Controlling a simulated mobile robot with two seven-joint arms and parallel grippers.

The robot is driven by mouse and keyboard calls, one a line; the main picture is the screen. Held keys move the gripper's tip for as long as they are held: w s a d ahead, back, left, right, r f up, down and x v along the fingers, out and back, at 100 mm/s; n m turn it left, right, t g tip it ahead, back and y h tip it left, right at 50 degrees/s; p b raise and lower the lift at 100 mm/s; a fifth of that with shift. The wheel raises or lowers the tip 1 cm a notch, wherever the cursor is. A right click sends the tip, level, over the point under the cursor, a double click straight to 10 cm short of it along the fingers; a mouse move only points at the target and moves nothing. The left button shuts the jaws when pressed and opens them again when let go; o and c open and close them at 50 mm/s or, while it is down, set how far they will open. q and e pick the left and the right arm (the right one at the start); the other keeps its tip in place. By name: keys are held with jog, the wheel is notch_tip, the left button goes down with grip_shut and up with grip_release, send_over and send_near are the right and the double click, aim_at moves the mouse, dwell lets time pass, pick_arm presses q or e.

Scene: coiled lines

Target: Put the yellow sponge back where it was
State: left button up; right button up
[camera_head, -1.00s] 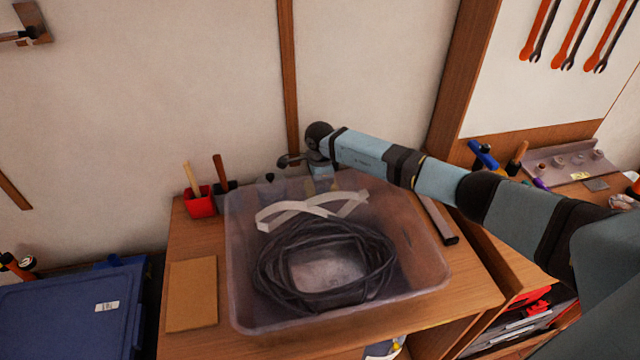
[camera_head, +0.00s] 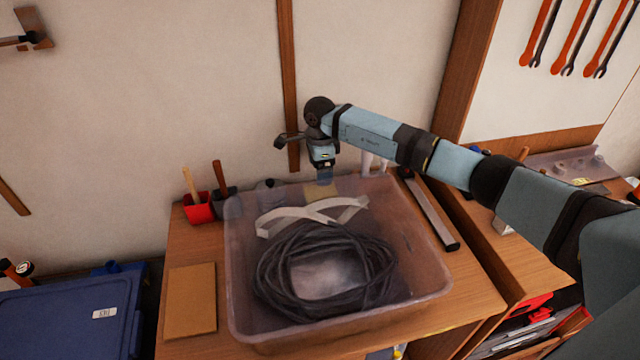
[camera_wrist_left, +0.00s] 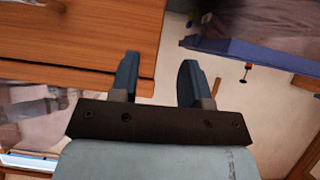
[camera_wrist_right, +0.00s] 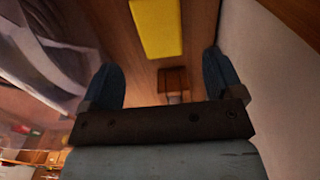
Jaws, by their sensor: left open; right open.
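The yellow sponge (camera_wrist_right: 157,27) lies flat on the wooden bench top behind the clear bin. In the head view a pale yellow patch of it (camera_head: 322,192) shows below my right gripper, partly through the bin's wall. My right gripper (camera_wrist_right: 161,68) is open and empty, above the bench with the sponge ahead of its fingertips and apart from them. In the head view the right gripper (camera_head: 324,176) points down behind the bin's back rim. My left gripper (camera_wrist_left: 157,80) is open and empty near the bench's edge, outside the head view.
The clear bin (camera_head: 430,270) holds a coiled black cable (camera_head: 270,262) and white strips (camera_head: 290,214). A red cup (camera_head: 199,208) with tools stands left of it. A brown board (camera_head: 190,300) lies at front left.

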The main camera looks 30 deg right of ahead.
notch_tip(320, 180, up, 4)
jog(key=shift+f, duration=0.1)
dwell(0.5)
